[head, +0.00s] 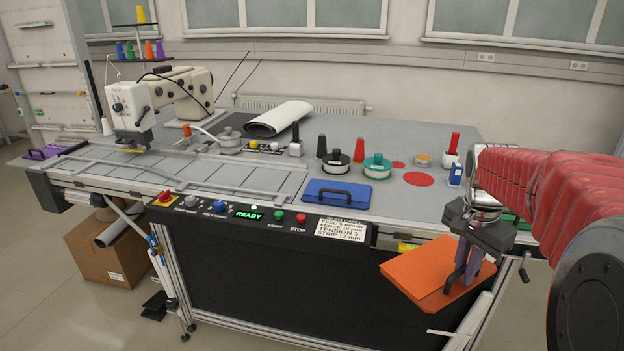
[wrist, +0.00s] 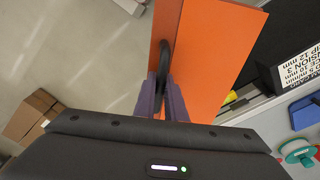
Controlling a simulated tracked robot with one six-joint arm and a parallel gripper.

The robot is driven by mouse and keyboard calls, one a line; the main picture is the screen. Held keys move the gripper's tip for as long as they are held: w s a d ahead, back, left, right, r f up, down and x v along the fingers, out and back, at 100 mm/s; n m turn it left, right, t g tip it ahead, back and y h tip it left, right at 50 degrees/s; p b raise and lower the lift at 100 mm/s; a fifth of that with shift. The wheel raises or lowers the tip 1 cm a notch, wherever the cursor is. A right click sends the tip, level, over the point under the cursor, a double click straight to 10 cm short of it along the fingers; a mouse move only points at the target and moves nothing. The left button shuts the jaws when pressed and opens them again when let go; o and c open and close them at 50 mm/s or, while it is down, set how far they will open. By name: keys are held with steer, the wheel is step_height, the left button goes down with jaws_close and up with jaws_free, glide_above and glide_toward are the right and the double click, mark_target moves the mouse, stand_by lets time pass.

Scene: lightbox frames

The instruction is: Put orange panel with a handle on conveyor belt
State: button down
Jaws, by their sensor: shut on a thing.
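In the wrist view the purple fingers of my gripper (wrist: 163,95) close on the handle (wrist: 165,62), with the orange panel (wrist: 212,50) beyond. The panel's far side is hidden. A flat grey strip with rails (head: 235,177) runs along the table front under the sewing machine; it may be the conveyor belt, but I cannot tell its surface for certain.
A blue panel with a handle (head: 337,192) lies on the table near its front edge. Spools, a green-topped reel (head: 376,166) and red discs stand behind it. The white sewing machine (head: 150,100) is at the left. A control strip with READY display (head: 248,214) lines the front.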

mark_target(414, 263)
steer(key=w+a+f+n, duration=0.1)
steer(key=w+a+n, duration=0.1)
steer(key=w+a+f+n, duration=0.2)
steer(key=a+n, duration=0.1)
steer(key=w+a+f+n, duration=0.1)
steer(key=w+a+n, duration=0.1)
steer(key=a+n, duration=0.1)
steer(key=shift+w+a+f+t+y, duration=0.25)
steer(key=shift+w+t+y, duration=0.05)
steer(key=w+a+f+n, duration=0.3)
steer(key=a+f+n, duration=0.1)
steer(key=a, duration=0.4)
steer(key=shift+a, duration=0.3)
steer(key=shift+d+f, duration=0.1)
steer(key=shift+d, duration=0.05)
